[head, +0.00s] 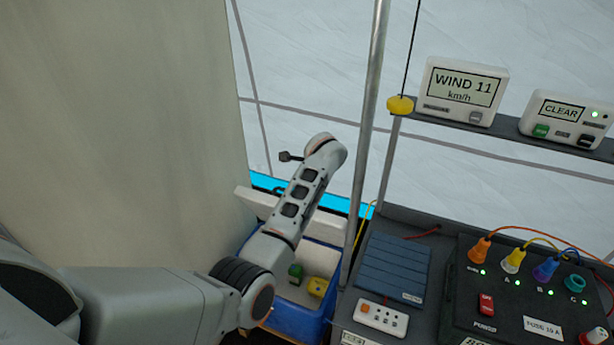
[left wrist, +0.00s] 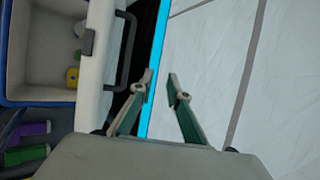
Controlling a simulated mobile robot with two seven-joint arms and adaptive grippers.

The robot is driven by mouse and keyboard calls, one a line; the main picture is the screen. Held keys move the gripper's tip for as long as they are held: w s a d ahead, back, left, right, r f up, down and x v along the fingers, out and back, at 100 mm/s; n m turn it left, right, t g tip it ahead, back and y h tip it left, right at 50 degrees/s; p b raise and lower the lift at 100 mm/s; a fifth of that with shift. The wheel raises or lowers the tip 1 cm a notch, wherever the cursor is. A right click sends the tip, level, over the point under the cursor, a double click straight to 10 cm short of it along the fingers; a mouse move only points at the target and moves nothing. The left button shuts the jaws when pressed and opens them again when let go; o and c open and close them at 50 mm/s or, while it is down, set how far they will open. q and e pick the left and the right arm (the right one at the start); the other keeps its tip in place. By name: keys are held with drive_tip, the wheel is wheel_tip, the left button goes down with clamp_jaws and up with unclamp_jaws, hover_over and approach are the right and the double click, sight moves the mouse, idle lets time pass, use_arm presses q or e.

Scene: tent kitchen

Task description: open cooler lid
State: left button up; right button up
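The blue cooler (head: 300,322) stands beside the bench, and its inside shows a green item (head: 296,271) and a yellow item (head: 317,287). Its white lid (head: 262,203) stands raised at the back, partly hidden by my left arm. In the left wrist view the lid (left wrist: 96,60) shows edge-on with a dark handle (left wrist: 128,50). My left gripper (left wrist: 160,77) is open with nothing between its fingers, just right of the lid and handle. Its fingers are not clear in the head view. My right gripper is not in view.
A bench on the right holds a blue panel (head: 393,268), a white socket strip (head: 381,317) and a dark power box (head: 515,290) with cables. A metal pole (head: 368,130) rises beside the cooler. A beige canvas (head: 110,130) hangs at left.

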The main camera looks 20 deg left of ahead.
use_arm(q)
drive_tip(key=s, duration=0.2)
drive_tip(key=shift+s+d+r, duration=0.2)
drive_tip(key=shift+s+d, duration=0.15)
